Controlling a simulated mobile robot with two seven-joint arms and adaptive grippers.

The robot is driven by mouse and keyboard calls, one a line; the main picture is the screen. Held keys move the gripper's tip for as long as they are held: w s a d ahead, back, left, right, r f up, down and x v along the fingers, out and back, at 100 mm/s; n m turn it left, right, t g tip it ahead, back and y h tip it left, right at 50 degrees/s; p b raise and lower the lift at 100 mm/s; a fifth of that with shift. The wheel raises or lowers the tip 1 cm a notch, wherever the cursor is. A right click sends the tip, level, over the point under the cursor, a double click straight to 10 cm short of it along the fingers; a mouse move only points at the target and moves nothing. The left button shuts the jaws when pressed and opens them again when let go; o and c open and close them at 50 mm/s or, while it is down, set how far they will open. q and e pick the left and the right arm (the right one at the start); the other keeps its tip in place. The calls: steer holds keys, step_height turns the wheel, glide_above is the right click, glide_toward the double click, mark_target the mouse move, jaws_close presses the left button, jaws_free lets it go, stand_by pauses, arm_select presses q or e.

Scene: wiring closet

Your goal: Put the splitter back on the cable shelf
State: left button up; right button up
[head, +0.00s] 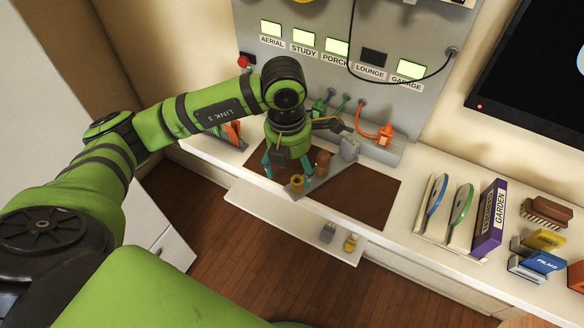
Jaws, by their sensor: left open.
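My left gripper (287,168) is open, pointing down over the brown mat (365,196) on the white counter, its teal fingers apart. A grey flat piece (310,183) with brass-brown cylinders (297,184) lies beside the right finger, partly hidden; it may be the splitter, but I cannot tell for sure. I cannot tell whether the finger touches it. A white shelf (280,212) juts out below the counter's front edge. The right gripper is not in view.
A grey panel (395,100) with lit labels stands behind, with green plugs (320,108), an orange plug (385,135) and a hanging black cable (350,60). Discs and a purple box (489,219) stand right. The shelf's middle is bare.

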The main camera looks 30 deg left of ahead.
arm_select(q)
steer(key=shift+s+r, duration=0.1)
steer(key=shift+r, duration=1.5)
